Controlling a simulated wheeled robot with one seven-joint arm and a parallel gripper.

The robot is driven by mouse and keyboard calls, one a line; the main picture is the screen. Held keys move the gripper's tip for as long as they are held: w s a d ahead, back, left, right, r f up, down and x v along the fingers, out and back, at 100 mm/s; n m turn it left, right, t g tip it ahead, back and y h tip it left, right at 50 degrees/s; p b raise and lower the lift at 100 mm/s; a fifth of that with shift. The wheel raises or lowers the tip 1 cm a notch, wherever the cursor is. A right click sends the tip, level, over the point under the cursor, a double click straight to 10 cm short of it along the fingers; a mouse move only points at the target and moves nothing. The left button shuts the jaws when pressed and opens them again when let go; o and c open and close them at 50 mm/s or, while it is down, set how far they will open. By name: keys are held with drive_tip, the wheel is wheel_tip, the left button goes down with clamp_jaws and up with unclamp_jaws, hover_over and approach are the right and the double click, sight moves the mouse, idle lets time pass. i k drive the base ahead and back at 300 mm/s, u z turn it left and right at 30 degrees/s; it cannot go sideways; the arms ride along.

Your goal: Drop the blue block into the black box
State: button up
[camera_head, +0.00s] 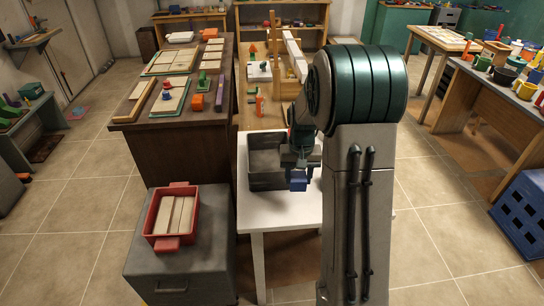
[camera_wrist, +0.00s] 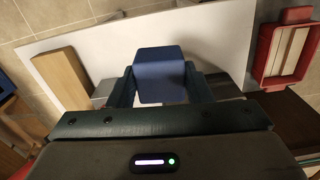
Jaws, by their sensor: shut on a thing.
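The blue block (camera_head: 298,181) is held in my gripper (camera_head: 299,167), in front of the black box in the head view. In the wrist view the blue block (camera_wrist: 160,75) sits between the two fingers of my gripper (camera_wrist: 160,88), which are shut on it. The black box (camera_head: 262,168) stands on a white table (camera_head: 282,212). Its right part is hidden behind my arm in the head view. The block appears at the box's front right corner; I cannot tell its exact height. The box is not clearly visible in the wrist view.
A red tray (camera_head: 171,217) with light wooden pieces rests on a grey cabinet (camera_head: 178,262) at the left. A dark wooden table (camera_head: 165,150) with several pieces stands behind it. The front of the white table is clear. A blue crate (camera_head: 524,214) stands at the far right.

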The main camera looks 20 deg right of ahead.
sight(273, 165)
drive_tip(key=i, duration=0.85)
drive_tip(key=u, duration=0.05)
